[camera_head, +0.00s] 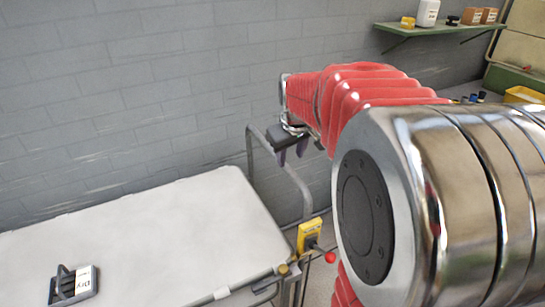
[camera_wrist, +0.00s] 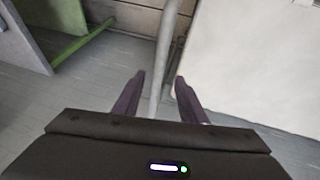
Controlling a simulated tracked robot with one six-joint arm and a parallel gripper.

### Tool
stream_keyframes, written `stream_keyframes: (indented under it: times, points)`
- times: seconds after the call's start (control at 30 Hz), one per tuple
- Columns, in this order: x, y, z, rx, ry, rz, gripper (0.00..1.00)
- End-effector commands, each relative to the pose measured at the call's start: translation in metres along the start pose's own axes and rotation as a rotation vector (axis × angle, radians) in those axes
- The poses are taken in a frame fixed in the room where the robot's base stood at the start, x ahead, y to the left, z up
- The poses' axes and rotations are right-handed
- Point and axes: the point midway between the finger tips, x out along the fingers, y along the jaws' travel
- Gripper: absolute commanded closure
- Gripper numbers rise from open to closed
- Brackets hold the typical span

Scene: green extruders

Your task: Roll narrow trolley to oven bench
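A trolley with a pale, flat top (camera_head: 150,245) fills the lower left of the head view. A bent grey metal handle (camera_head: 300,190) rises at its right end. My gripper (camera_head: 291,151) is at the upper part of this handle, pointing down. In the wrist view my gripper (camera_wrist: 158,76) has its two dark purple fingers apart, with the grey handle bar (camera_wrist: 167,50) running between them. A pale panel (camera_wrist: 250,60), perhaps the trolley, is right of the bar. The oven bench cannot be identified.
A yellow box (camera_head: 309,236) with a red-knobbed lever is by the handle's foot. A handled, labelled item (camera_head: 73,285) lies on the trolley top. A grey brick wall (camera_head: 150,90) stands behind. A green wall shelf (camera_head: 440,28) holds small containers. Green-edged furniture (camera_wrist: 70,50) stands left.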

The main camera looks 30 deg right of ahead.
Motion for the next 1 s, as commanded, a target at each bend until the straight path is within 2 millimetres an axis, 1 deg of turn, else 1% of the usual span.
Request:
stream_keyframes:
  times: [0.03, 0.3, 0.5, 0.67, 0.9, 0.93, 1.0]
  points:
    - [0.009, 0.0, 0.001, 0.0, -0.004, -0.001, 0.62]
    - [0.05, 0.0, 0.001, 0.0, -0.004, -0.001, 0.62]
    - [0.072, 0.0, 0.0, 0.0, -0.001, 0.0, 0.62]
    - [0.079, 0.0, 0.0, 0.0, -0.001, 0.0, 0.62]
    - [0.079, 0.0, 0.0, 0.0, 0.0, 0.0, 0.62]
    - [0.079, 0.0, 0.0, 0.0, 0.0, 0.0, 0.63]
    - [0.079, 0.0, 0.0, 0.0, 0.0, 0.0, 0.68]
